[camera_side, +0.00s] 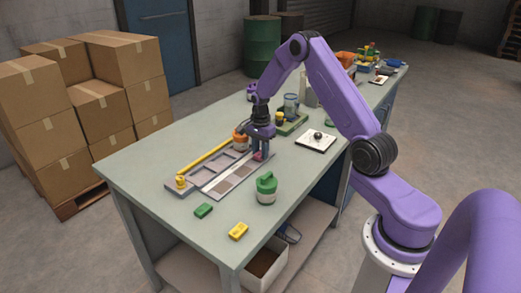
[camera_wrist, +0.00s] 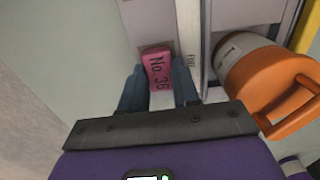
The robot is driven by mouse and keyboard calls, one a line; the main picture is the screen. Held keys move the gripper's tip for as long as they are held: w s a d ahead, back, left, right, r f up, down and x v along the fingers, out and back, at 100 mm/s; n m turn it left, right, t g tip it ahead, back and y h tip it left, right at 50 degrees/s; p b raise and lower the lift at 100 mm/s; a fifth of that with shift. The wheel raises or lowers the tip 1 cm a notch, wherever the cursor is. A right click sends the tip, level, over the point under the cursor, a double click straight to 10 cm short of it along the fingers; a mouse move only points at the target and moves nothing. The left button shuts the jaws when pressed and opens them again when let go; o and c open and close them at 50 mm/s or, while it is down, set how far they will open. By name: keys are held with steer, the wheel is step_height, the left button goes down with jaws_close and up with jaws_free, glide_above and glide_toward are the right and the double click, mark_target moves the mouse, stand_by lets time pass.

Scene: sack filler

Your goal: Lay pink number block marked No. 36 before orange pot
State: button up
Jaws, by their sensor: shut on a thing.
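The pink number block (camera_wrist: 157,62) reads "No. 36" in the wrist view and sits between my gripper's fingers. It shows as a small pink patch in the side view (camera_side: 258,156). My gripper (camera_wrist: 158,88) is shut on it, pointing down at the end of the tray in the side view (camera_side: 260,152). The orange pot (camera_wrist: 268,80), with a pale label and a handle, stands just right of the block in the wrist view. In the side view the pot (camera_side: 240,139) is just left of my gripper. I cannot tell whether the block touches the surface below.
A grey tray (camera_side: 190,187) with square recesses and a yellow bar (camera_side: 205,158) lies leftward. A green-lidded pot (camera_side: 266,190), a green block (camera_side: 203,211) and a yellow block (camera_side: 238,231) stand nearer. The table's left side is clear.

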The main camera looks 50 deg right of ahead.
steer(key=o, duration=1.5)
steer(key=shift+r, duration=4.05)
